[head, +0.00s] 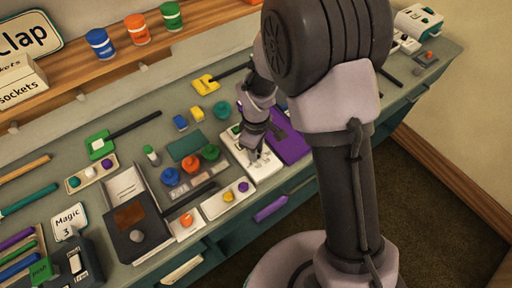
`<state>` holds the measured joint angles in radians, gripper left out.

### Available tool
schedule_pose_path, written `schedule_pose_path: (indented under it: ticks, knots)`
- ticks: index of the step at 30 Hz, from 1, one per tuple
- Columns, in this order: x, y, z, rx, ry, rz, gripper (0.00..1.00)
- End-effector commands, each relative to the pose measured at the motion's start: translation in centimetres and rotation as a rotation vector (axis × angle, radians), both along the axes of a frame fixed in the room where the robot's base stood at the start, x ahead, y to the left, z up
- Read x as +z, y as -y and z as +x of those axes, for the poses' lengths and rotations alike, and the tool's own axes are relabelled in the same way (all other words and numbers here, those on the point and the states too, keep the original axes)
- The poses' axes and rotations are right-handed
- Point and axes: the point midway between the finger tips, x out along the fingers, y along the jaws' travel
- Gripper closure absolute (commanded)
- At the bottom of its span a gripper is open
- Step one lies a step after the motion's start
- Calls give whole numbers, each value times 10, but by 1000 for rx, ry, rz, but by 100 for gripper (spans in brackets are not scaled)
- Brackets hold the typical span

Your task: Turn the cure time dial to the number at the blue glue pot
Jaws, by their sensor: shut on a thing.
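My gripper (254,156) points down at the white panel (266,169) right of the bench's middle. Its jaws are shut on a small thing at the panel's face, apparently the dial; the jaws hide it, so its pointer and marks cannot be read. A blue can with a white band (99,44) stands on the shelf. I cannot read any number at either blue thing.
A purple flat object (290,145) lies right of the panel. A white strip with yellow and purple knobs (214,206) lies in front. A dark box with a grey knob (137,237) stands at the left. Tools and small blocks crowd the bench.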

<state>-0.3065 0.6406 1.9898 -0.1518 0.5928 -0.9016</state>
Motion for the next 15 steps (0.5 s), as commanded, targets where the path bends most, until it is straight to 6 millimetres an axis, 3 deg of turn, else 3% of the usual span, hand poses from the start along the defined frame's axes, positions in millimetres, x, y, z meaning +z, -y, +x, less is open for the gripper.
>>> schedule_pose_path:
  ticks: [15]
  knots:
    - [0, 0, 1, 105, 1, 0, 100]
